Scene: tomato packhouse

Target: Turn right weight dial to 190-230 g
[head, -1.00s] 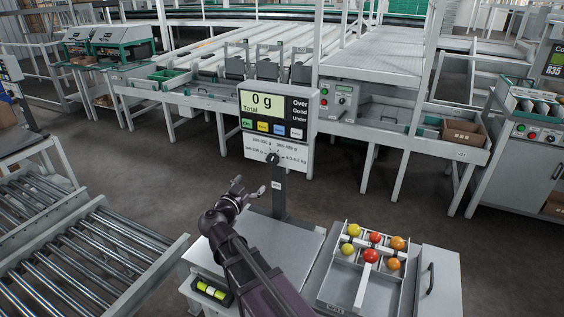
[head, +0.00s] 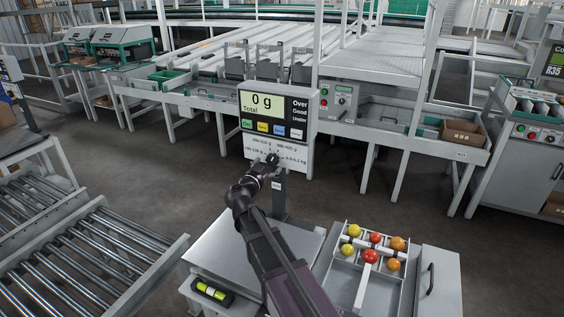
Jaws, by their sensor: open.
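The weight dial sits on the white lower panel (head: 300,155) of the scale display (head: 275,112), which reads 0 g Total. Small range labels surround the dial; they are too small to read surely. My gripper (head: 266,166) is open, with its fingertips right at the dial. The black fingers cover most of the dial, so its pointer and any contact with it cannot be told. The display stands on a dark post above the weighing plate (head: 215,247).
A divided tray (head: 347,283) with several yellow, red and orange tomatoes stands right of the scale. A roller conveyor (head: 75,270) is at the left. A grey sorting line with a control box (head: 340,100) stands behind the display.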

